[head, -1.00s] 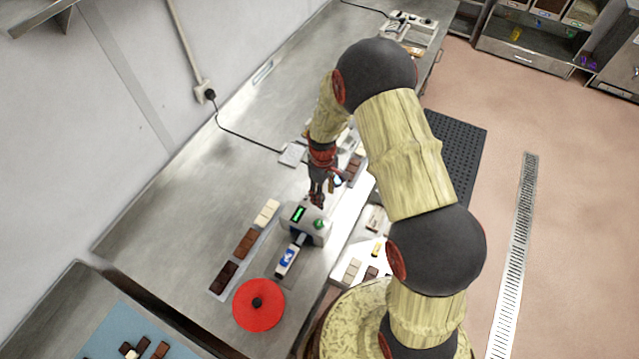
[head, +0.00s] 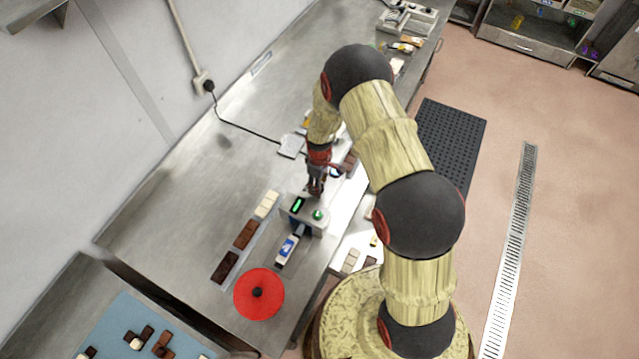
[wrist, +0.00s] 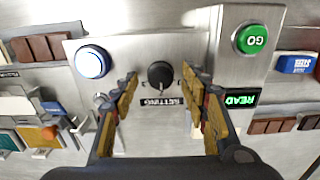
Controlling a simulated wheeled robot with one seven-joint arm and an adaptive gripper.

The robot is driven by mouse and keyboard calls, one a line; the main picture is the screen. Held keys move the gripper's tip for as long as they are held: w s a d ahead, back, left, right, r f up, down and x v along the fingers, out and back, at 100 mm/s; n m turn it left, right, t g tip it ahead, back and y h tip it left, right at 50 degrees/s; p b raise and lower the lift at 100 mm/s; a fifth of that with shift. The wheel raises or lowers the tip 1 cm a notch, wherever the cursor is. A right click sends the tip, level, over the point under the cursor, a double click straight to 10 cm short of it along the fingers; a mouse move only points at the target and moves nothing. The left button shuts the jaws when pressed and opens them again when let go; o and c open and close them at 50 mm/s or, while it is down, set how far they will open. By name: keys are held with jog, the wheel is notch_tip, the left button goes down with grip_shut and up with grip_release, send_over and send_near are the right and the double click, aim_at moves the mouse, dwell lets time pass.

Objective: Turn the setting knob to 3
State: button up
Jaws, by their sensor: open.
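The setting knob (wrist: 159,74) is a small black round knob on a metal panel, with a black "SETTING" label (wrist: 161,101) beside it in the wrist view. My gripper (wrist: 165,88) is open, with one finger on each side of the knob and label in the picture. I cannot tell whether either finger touches the knob. No number on the dial is readable. In the head view my gripper (head: 316,188) points down just behind the grey box with a green display (head: 297,205), and the knob is hidden there.
A white-blue round button (wrist: 93,62) is left of the knob. A green GO button (wrist: 251,38) and a green "READY" display (wrist: 241,98) are on the box at right. Chocolate bars (head: 245,235) and a red disc (head: 259,294) lie on the steel bench.

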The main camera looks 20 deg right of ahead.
jog(key=shift+f, duration=0.25)
jog(key=shift+c, duration=0.4)
jog(key=c, duration=1.1)
jog(key=m+b, duration=0.2)
jog(key=b, duration=0.1)
jog(key=shift+f+m, duration=0.2)
jog(key=shift+m, duration=0.1)
jog(key=m+b, duration=0.3)
jog(key=shift+m, duration=0.3)
jog(key=m+b, duration=0.3)
jog(key=m, duration=0.2)
jog(key=shift+r+m+b, duration=0.15)
jog(key=shift+m+b, duration=0.15)
